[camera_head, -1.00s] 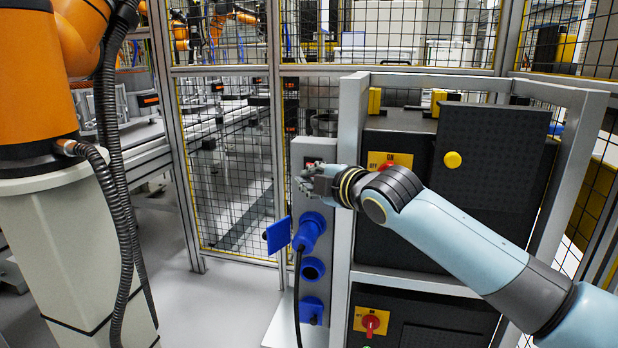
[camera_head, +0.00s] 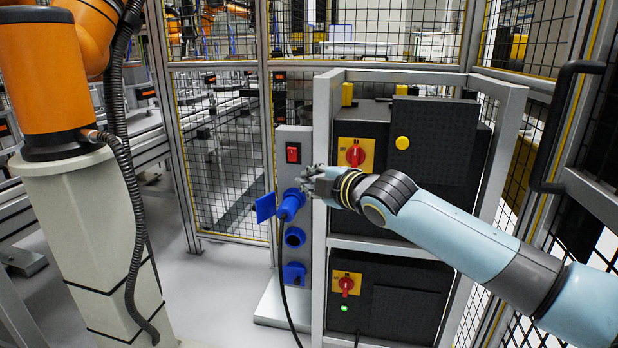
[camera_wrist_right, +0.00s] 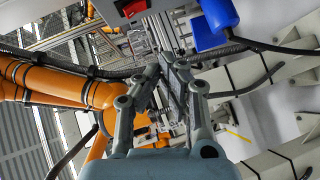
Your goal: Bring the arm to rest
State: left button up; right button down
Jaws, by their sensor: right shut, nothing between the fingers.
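My right arm (camera_head: 450,235) comes in from the right in the head view. My right gripper (camera_head: 308,181) is shut and empty. It appears in front of the grey socket post (camera_head: 284,170), over its right edge beside the blue plug (camera_head: 291,205); the head view does not settle the gap. In the right wrist view the gripper fingers (camera_wrist_right: 165,75) meet at their tips with nothing between them. The red rocker switch (camera_head: 293,153) is on the post above the gripper, and it shows in the wrist view (camera_wrist_right: 133,8). My left gripper is not in view.
A frame (camera_head: 322,240) holds two dark cabinets with rotary switches (camera_head: 355,155), (camera_head: 346,284); a green lamp (camera_head: 344,308) glows on the lower one. An orange robot (camera_head: 45,80) stands left. Mesh fencing (camera_head: 225,150) is behind. Floor (camera_head: 215,290) is clear between robot and post.

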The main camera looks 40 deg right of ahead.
jog(key=s+f+m+g, duration=0.25)
jog(key=s+f, duration=0.35)
jog(key=f, duration=0.5)
jog(key=s+d+f+m+g, duration=0.1)
jog(key=s+f+m+g, duration=0.15)
jog(key=s+f, duration=0.6)
jog(key=s+f+m+g, duration=0.2)
jog(key=s+f+m, duration=0.1)
jog(key=f, duration=1.1)
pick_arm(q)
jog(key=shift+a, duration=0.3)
pick_arm(e)
jog(key=s+a+f+m+g, duration=0.2)
jog(key=s+f, duration=0.4)
jog(key=s, duration=0.6)
jog(key=s+a+f+m+g, duration=0.2)
jog(key=s+f, duration=0.4)
jog(key=s, duration=0.6)
jog(key=s+a+f+m+g, duration=0.2)
jog(key=s+a+f, duration=0.3)
jog(key=s, duration=0.8)
jog(key=shift+a+f+g+y, duration=0.3)
jog(key=shift+a+f+g, duration=0.1)
jog(key=shift+f+g, duration=0.45)
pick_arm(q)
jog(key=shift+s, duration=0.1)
